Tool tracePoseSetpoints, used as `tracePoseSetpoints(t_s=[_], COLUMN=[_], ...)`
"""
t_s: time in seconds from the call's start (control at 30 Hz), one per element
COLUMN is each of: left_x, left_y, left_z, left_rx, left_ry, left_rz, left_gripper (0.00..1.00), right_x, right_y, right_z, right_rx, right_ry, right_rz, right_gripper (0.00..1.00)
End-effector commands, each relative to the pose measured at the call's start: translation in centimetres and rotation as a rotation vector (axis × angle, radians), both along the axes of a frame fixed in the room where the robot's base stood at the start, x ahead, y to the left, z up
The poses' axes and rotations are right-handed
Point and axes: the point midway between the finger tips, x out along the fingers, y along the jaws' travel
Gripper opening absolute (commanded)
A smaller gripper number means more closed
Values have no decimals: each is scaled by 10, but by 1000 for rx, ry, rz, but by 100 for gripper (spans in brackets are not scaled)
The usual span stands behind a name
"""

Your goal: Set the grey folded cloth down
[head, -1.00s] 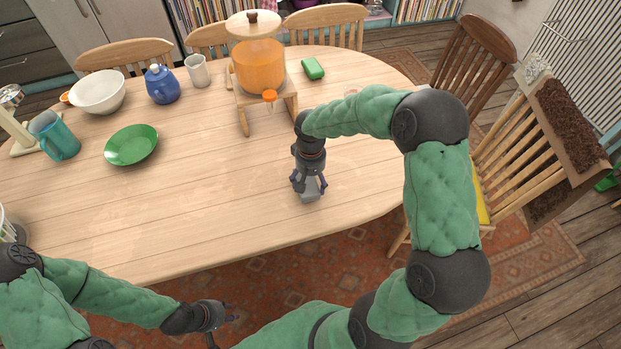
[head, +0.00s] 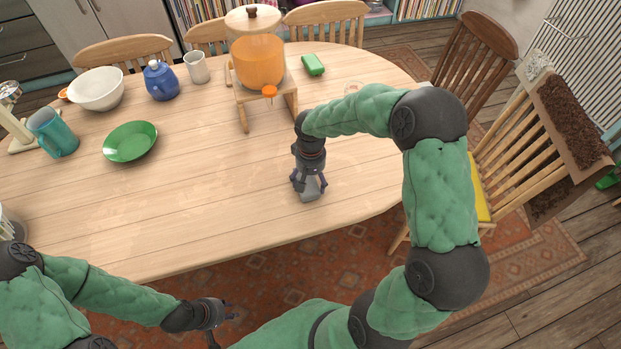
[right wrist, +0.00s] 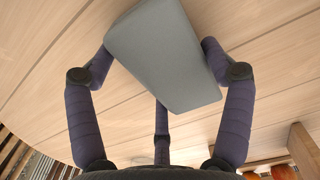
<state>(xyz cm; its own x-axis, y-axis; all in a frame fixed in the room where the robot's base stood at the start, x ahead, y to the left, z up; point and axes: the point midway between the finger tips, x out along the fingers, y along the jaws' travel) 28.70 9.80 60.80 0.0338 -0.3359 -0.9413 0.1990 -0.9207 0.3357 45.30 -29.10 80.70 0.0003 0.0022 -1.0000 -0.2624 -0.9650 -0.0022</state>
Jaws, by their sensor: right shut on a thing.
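The grey folded cloth (head: 309,194) is a small flat block at the tip of my right gripper (head: 309,184), over the front right part of the table. In the right wrist view the cloth (right wrist: 163,52) lies between the fingers of the right gripper (right wrist: 160,75), which are shut on it. Table planks show behind it. I cannot tell whether the cloth touches the table top. My left gripper (head: 226,324) is low in the head view, off the table's front edge, empty, with its fingers spread apart.
The wooden table (head: 200,215) is clear around the cloth. An orange drink dispenser (head: 259,62) stands on a wooden stand behind it, with a green block (head: 313,65) to its right. A green plate (head: 131,142), blue teapot (head: 161,81), white bowl (head: 97,90) and teal mug (head: 54,134) stand left.

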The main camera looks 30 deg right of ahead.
Motion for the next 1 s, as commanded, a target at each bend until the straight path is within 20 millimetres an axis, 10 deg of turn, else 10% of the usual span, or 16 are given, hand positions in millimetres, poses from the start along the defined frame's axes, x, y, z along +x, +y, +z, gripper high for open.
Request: tracePoseSetpoints(t_s=[0.63,0.67,0.7,1.0], left_x=[0,0,0,0], left_y=[0,0,0,0], left_z=[-4,-4,-4,-4], left_rx=[0,0,0,0], left_ry=[0,0,0,0], left_rz=[0,0,0,0], left_gripper=[31,31,31,31], right_x=[0,0,0,0], right_y=[0,0,0,0], right_z=[-6,-6,-6,-5], right_rx=[0,0,0,0], right_ry=[0,0,0,0], right_rz=[0,0,0,0], right_gripper=[50,90,100,100])
